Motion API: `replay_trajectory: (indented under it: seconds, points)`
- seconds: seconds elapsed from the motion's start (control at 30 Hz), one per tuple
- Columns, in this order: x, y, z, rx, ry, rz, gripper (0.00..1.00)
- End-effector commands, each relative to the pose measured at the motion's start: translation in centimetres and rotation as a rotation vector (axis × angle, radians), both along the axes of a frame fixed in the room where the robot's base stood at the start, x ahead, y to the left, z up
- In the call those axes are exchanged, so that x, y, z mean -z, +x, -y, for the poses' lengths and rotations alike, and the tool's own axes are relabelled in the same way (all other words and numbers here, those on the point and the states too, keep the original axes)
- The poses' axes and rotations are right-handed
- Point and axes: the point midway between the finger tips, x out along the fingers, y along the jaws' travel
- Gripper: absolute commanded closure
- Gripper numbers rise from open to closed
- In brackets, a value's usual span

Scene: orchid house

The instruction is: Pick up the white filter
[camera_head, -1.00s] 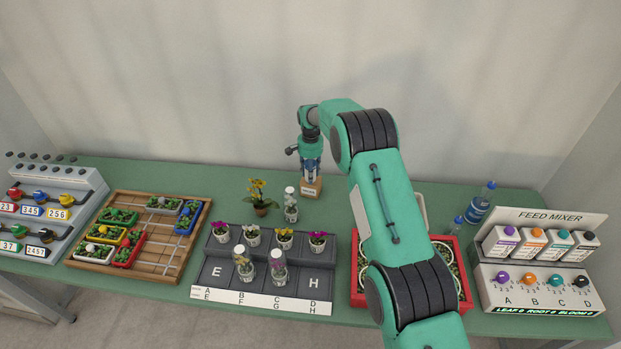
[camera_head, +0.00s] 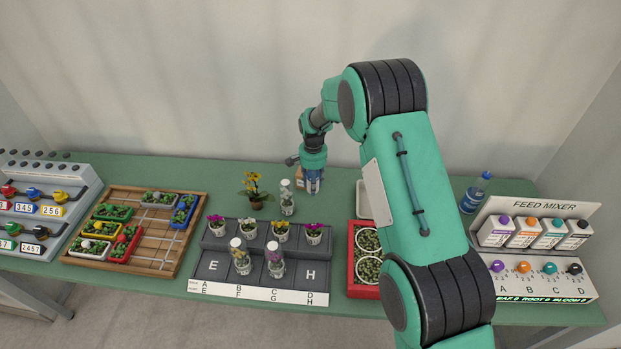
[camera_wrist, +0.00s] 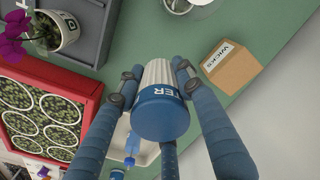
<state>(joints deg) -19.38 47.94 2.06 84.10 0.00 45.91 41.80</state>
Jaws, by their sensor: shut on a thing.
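The white filter (camera_wrist: 157,75) has a ribbed white body and a blue cap with part of a white label, "TER", in the wrist view. My gripper (camera_wrist: 156,80) is shut around it, with blue fingers on both sides of the body. In the head view my gripper (camera_head: 313,191) points down at the back of the green table, right of the glass-covered plant. There the filter is mostly hidden by the fingers, and I cannot tell whether it touches the table.
A cardboard box marked WICKS (camera_wrist: 231,66) stands close beside the filter. A red tray (camera_head: 352,284) of round pots and a pale tray (camera_wrist: 148,153) lie near. The stepped grey pot rack (camera_head: 205,243) is in front. Bare green table (camera_head: 225,176) shows at the back left.

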Motion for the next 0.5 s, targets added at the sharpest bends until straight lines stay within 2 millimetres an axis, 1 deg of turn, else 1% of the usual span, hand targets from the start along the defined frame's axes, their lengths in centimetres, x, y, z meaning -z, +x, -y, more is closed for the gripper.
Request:
replay_trajectory:
  seconds: [0.1, 0.2, 0.3, 0.5]
  points:
    - [-0.2, -1.4, 0.5, 0.000, 0.000, 0.000, 0.97]
    - [-0.3, -2.2, 0.7, 0.000, 0.000, 0.000, 0.97]
    - [-0.4, -2.8, 0.9, 0.000, 0.000, 0.000, 0.97]
    - [-0.4, -3.3, 1.1, 0.000, 0.000, 0.001, 0.97]
